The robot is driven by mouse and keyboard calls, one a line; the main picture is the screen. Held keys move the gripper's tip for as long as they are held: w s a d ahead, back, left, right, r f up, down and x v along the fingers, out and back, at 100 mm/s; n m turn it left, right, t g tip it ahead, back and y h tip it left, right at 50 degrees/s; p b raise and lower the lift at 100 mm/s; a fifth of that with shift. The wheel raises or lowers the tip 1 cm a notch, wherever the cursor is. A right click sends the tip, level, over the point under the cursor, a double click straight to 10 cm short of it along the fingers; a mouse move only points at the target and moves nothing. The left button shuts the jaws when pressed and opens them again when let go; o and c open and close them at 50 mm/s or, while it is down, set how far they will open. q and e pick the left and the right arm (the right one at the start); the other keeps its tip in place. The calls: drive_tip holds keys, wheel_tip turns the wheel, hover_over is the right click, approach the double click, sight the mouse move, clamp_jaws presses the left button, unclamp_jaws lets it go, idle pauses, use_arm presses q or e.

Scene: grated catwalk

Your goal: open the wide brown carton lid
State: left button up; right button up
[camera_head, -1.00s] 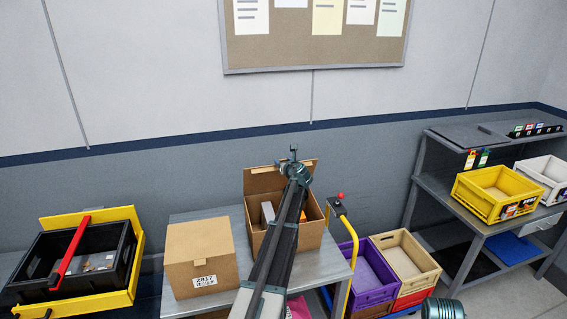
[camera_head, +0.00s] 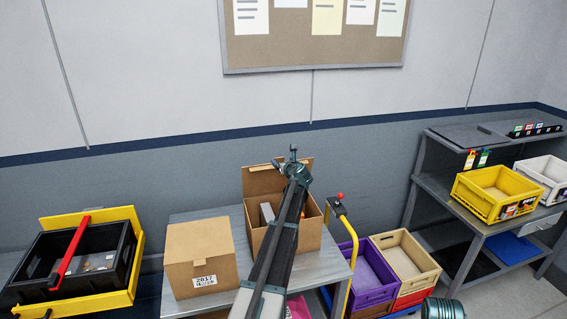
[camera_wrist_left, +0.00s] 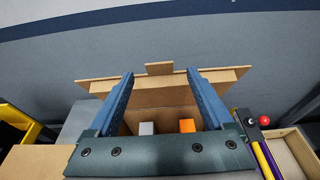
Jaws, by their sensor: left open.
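The wide brown carton (camera_head: 313,233) stands on a grey metal table, partly hidden behind my left arm. Its lid (camera_head: 262,181) stands raised at the back, with the carton's mouth open. In the left wrist view, the lid (camera_wrist_left: 225,82) spans beyond my fingers, with a small tab (camera_wrist_left: 158,69) at its top edge. A grey item (camera_wrist_left: 147,128) and an orange item (camera_wrist_left: 187,126) show inside. My left gripper (camera_wrist_left: 160,75) is open, its fingers over the carton's mouth near the lid; I cannot tell whether they touch it.
A closed brown carton (camera_head: 200,262) stands to the left on the same table (camera_head: 325,262). A black bin (camera_head: 75,262) in a yellow frame is further left. A yellow post with a red knob (camera_head: 340,197) and stacked crates (camera_head: 372,275) are close on the right.

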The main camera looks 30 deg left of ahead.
use_arm(q)
drive_tip(key=p+v, duration=0.3)
drive_tip(key=v, duration=1)
drive_tip(key=shift+s+d+p, duration=0.25)
drive_tip(key=shift+p, duration=0.1)
use_arm(e)
wheel_tip(320, 180, up, 4)
drive_tip(key=shift+f, duration=0.15)
